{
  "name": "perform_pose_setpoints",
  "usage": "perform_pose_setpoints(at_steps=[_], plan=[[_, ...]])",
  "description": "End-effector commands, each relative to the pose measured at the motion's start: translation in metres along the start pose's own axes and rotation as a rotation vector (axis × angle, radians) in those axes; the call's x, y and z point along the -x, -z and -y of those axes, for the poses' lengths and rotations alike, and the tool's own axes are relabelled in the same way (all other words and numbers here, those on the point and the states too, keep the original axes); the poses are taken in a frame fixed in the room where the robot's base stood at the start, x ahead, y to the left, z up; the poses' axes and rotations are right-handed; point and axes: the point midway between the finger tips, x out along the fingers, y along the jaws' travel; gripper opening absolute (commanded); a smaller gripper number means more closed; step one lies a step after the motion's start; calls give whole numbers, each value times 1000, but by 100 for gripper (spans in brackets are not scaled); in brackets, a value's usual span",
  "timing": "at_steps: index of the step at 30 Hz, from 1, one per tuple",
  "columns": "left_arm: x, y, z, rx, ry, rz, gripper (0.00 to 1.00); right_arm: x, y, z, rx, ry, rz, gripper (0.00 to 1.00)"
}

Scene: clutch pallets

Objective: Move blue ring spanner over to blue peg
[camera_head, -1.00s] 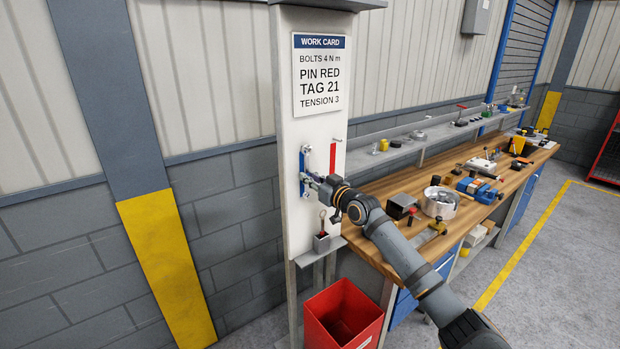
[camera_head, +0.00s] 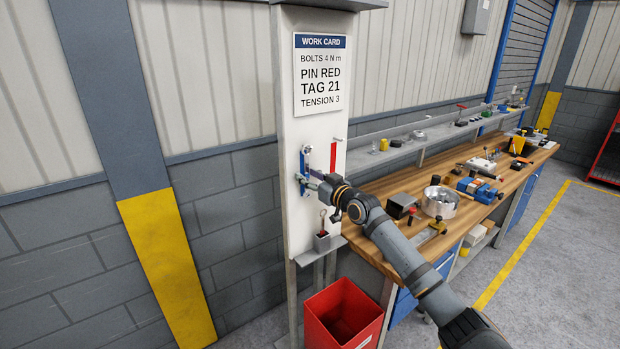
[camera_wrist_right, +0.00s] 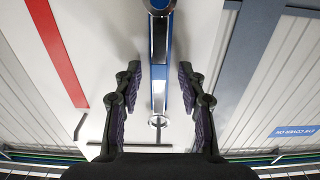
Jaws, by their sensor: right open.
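The blue ring spanner (camera_wrist_right: 158,40) is a shiny metal bar with a blue band, upright against a blue strip (camera_head: 304,160) on the white board. Its ring end (camera_wrist_right: 158,121) shows at the blue peg (camera_wrist_right: 158,130) and appears to be around it. My right gripper (camera_wrist_right: 158,85) is open, with one dark finger on each side of the spanner and gaps on both sides. It also shows in front of the board in the head view (camera_head: 307,182), where it hides part of the spanner. My left gripper is not in view.
A red strip (camera_head: 333,158) with its own peg (camera_wrist_right: 80,125) is beside the blue one. A small holder (camera_head: 322,242) is below on a ledge. A red bin (camera_head: 342,315) stands underneath. The wooden bench (camera_head: 385,218) at the right carries several tools and parts.

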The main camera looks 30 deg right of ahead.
Motion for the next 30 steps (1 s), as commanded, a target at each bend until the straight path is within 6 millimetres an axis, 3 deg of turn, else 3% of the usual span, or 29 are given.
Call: perform_pose_setpoints(at_steps=[15,30], plan=[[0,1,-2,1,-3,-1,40,0,93,1,1,0,-4,40],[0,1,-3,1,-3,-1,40,1,100,1,1,0,-1,40]])
